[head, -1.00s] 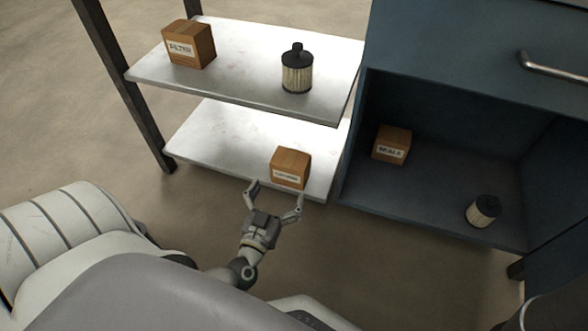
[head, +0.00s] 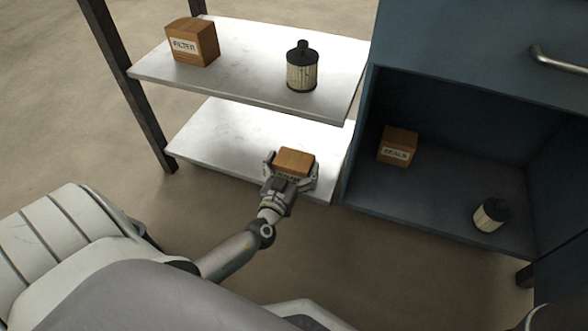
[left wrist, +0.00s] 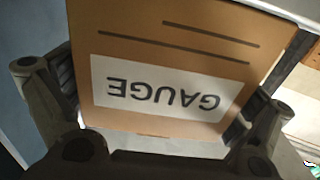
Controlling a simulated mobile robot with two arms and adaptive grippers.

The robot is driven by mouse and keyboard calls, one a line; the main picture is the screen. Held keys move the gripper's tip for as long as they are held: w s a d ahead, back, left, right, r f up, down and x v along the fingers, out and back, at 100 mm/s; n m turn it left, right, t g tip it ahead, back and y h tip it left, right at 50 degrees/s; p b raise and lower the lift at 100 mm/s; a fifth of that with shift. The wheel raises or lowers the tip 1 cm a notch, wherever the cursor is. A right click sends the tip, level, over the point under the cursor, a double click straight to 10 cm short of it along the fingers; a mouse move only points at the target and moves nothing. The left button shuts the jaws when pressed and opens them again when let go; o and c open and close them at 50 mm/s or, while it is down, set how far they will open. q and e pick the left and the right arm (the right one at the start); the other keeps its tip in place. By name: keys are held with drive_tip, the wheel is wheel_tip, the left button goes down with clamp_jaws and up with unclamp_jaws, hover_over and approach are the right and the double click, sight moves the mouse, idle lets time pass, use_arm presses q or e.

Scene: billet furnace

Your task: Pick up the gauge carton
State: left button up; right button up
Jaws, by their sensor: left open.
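The gauge carton (head: 295,161) is a small brown box on the lower white shelf, near its front right corner. In the left wrist view the carton (left wrist: 180,45) fills the middle, its white GAUGE label upside down. My left gripper (head: 291,172) is open, with one finger on each side of the carton. In the left wrist view the fingers of my left gripper (left wrist: 155,110) flank the carton's lower sides. I cannot tell whether they touch it. My right gripper is not in view.
The upper shelf (head: 240,85) holds a FILTER carton (head: 193,42) and a black-capped filter (head: 302,67), above and behind the lower shelf (head: 215,140). The blue cabinet (head: 450,95) on the right holds a SEALS carton (head: 397,146) and another filter (head: 490,215).

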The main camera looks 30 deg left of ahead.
use_arm(q)
drive_tip(key=c, duration=1)
drive_tip(key=shift+o, duration=0.2)
drive_tip(key=shift+r, duration=0.1)
